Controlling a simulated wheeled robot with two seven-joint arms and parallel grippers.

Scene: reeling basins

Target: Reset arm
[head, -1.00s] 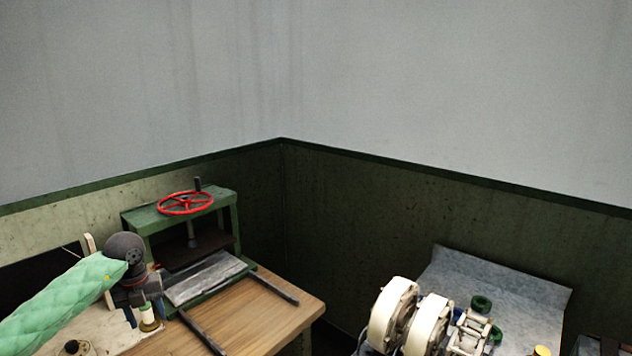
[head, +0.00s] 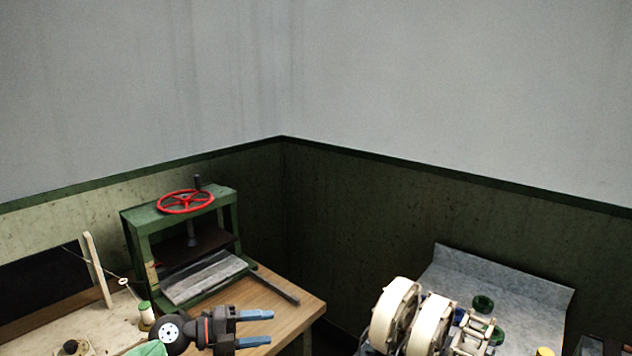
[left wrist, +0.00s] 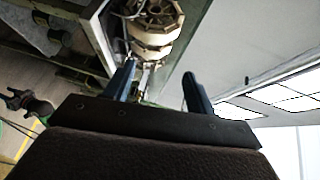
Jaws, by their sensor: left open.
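My left gripper (head: 258,328) is over the front part of the wooden table (head: 285,310) in the head view. Its two blue fingers are apart and point to the right, with nothing between them. In the left wrist view the same open gripper (left wrist: 160,88) shows with its fingers spread. The cream reels of a machine show beyond the fingers there.
A green press (head: 180,240) with a red handwheel (head: 185,202) stands at the back of the table. A green-and-white spool (head: 146,315) is left of my gripper. A machine with cream reels (head: 428,325) stands at the lower right. A gap separates table and machine.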

